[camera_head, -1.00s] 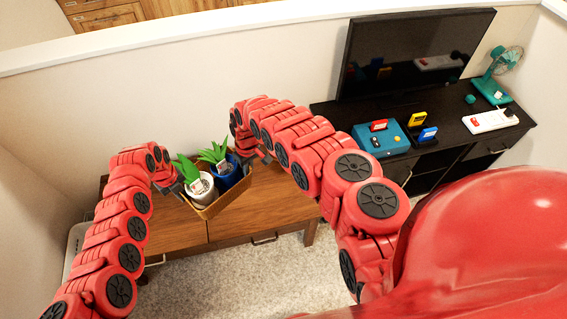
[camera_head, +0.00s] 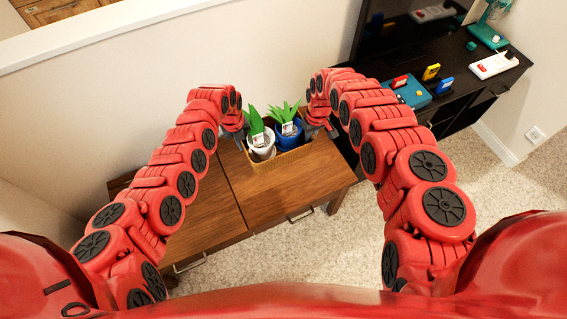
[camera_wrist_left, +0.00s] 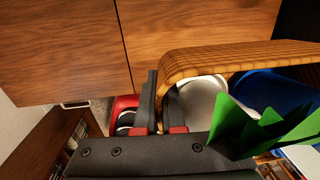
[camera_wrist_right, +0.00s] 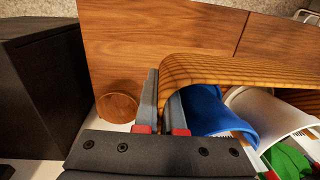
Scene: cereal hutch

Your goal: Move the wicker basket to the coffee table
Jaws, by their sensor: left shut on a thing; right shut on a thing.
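The wicker basket (camera_head: 285,167) is at the back right of a wooden low table with drawers (camera_head: 205,215) in the head view. It holds a white pot (camera_head: 262,149) and a blue pot (camera_head: 289,137), each with a green plant. My left gripper (camera_head: 238,134) is shut on the basket's left end; the left wrist view shows its fingers at the rim (camera_wrist_left: 240,57). My right gripper (camera_head: 318,129) is shut on the right end; its fingers also straddle the rim in the right wrist view (camera_wrist_right: 240,72). I cannot tell whether the basket's bottom touches the tabletop.
A black TV stand (camera_head: 455,108) is to the right of the table, carrying a teal box (camera_head: 408,92) and a white power strip (camera_head: 494,65). A pale wall (camera_head: 120,100) is behind. Carpet (camera_head: 335,240) is open in front of the table.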

